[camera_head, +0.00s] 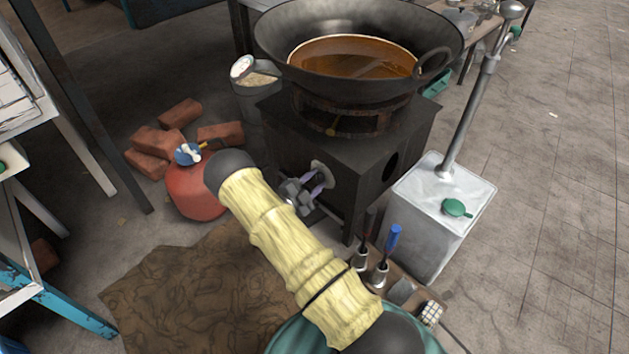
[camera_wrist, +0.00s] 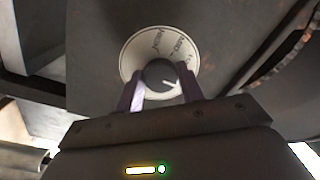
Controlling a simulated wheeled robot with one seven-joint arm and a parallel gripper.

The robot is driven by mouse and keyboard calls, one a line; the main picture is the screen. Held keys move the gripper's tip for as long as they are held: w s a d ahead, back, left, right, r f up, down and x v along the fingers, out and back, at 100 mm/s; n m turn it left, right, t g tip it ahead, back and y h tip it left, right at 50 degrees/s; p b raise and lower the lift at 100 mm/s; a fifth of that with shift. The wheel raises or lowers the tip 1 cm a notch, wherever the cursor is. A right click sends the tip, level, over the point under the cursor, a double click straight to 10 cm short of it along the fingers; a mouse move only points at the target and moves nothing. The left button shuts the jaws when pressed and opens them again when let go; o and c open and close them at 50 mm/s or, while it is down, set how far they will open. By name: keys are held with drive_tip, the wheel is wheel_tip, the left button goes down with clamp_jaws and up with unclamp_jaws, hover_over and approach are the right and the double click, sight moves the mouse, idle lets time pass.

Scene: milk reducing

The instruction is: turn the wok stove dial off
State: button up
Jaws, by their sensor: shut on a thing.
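The wok stove (camera_head: 350,150) is a dark metal box with a large black wok (camera_head: 300,60) of amber liquid on top. Its dial (camera_wrist: 160,76) is a dark round knob with a white mark, on a pale plate (camera_wrist: 132,55) with lettering, on the stove's front. In the wrist view, the two purple fingers of my gripper (camera_wrist: 163,88) sit on either side of the knob, shut on it. The knob's white mark points to the lower right. In the head view my gripper (camera_head: 319,188) is at the dial plate (camera_head: 319,168); the knob is mostly hidden there.
A red gas bottle (camera_head: 195,190) and several bricks (camera_head: 155,145) lie left of the stove. A white metal canister (camera_head: 440,215) with a green cap stands close on the right. Tools with blue and dark handles (camera_head: 390,245) stand before it. Open paving lies farther right.

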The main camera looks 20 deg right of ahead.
drive_tip(key=shift+s, duration=0.15)
drive_tip(key=o, duration=1)
drive_tip(key=shift+a, duration=0.1)
drive_tip(key=r+p+v, duration=0.1)
drive_tip(key=p+v, duration=0.5)
drive_tip(key=v, duration=1.1)
drive_tip(key=shift+f, duration=0.45)
drive_tip(key=shift+a, duration=0.2)
